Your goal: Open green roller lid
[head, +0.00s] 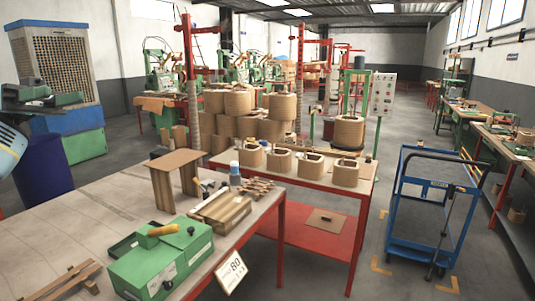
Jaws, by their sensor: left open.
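A yellow roller-like piece (163,230) lies on the top. A dark green part (124,246) shows at the box's back left; I cannot tell whether it is an opening or a separate tray. My left gripper (66,99) is open at the far left, raised and well apart from the box. My right gripper is not in view.
A sign reading 80 (231,271) is at the front edge. A blue cart (425,215) stands right.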

